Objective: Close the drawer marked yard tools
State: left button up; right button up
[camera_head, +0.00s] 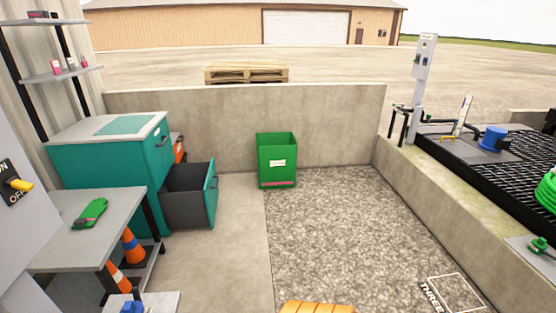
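A teal cabinet (85,170) with a pale top stands at the left against the concrete wall. A drawer (188,198) low on its right side is pulled open, with a dark grey box body and a teal front panel (211,194). The drawer looks empty inside as far as I can see. A small pale label shows on the cabinet's upper front, but its words are too small to read. No label is readable on the open drawer's front, which faces away to the right. Neither of my grippers is in view.
A green bin (276,160) stands right of the drawer, with clear concrete floor between. A low concrete wall (440,220) bounds the gravel at right.

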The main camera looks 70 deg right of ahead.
aim_at(188, 196)
jog(key=z, duration=1.75)
jog(key=i+l+u, duration=0.35)
jog(key=i+l, duration=0.55)
jog(key=i+l+u, duration=0.3)
jog(key=i+l, duration=0.25)
jog(key=i, duration=0.25)
jog(key=i+l+u, duration=0.3)
jog(key=i+l, duration=0.45)
jog(key=i+u, duration=0.25)
jog(key=i, duration=0.45)
